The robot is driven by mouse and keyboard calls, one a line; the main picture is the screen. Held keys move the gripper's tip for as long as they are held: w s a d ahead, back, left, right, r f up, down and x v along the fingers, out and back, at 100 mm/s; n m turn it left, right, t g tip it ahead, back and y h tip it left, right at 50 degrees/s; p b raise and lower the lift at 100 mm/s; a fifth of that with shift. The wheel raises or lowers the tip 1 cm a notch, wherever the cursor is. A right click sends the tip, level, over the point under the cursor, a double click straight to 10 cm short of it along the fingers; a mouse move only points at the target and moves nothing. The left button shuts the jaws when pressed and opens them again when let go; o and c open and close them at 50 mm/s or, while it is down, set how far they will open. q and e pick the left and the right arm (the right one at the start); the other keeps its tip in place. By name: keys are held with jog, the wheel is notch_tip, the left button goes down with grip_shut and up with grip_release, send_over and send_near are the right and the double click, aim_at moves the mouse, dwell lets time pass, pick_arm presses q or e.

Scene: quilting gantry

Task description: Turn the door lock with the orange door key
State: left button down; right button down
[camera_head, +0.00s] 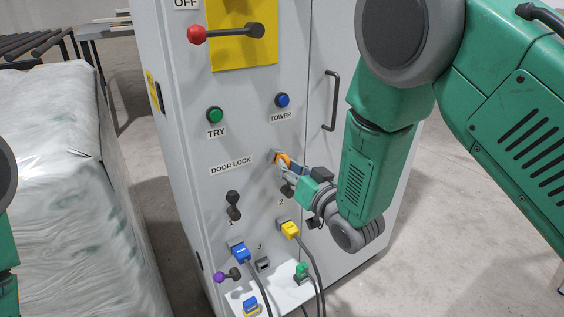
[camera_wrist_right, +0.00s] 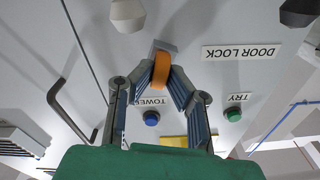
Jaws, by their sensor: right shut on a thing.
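The orange door key (camera_head: 283,158) is at the door lock (camera_head: 273,154), to the right of the DOOR LOCK label on the cabinet front. My right gripper (camera_head: 285,164) is shut on the key. In the right wrist view the orange key (camera_wrist_right: 162,70) sits between the two fingers, against the grey lock housing (camera_wrist_right: 166,46). How far the key is in the lock is hidden. My left gripper is not in view; only a part of my left arm shows at the left edge.
The cabinet (camera_head: 250,135) has a red-knobbed lever (camera_head: 196,35), a green TRY button (camera_head: 214,115), a blue TOWER button (camera_head: 282,100) and a door handle (camera_head: 331,101). Below are dark knobs (camera_head: 233,205) and blue (camera_head: 240,253) and yellow (camera_head: 290,229) plugs with cables. A wrapped bale (camera_head: 75,190) stands left.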

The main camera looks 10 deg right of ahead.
jog(key=n, duration=0.3)
jog(key=shift+b, duration=0.3)
jog(key=shift+f+n, duration=0.1)
jog(key=shift+n, duration=0.2)
jog(key=c, duration=1.5)
grip_release()
jog(key=shift+o, duration=0.2)
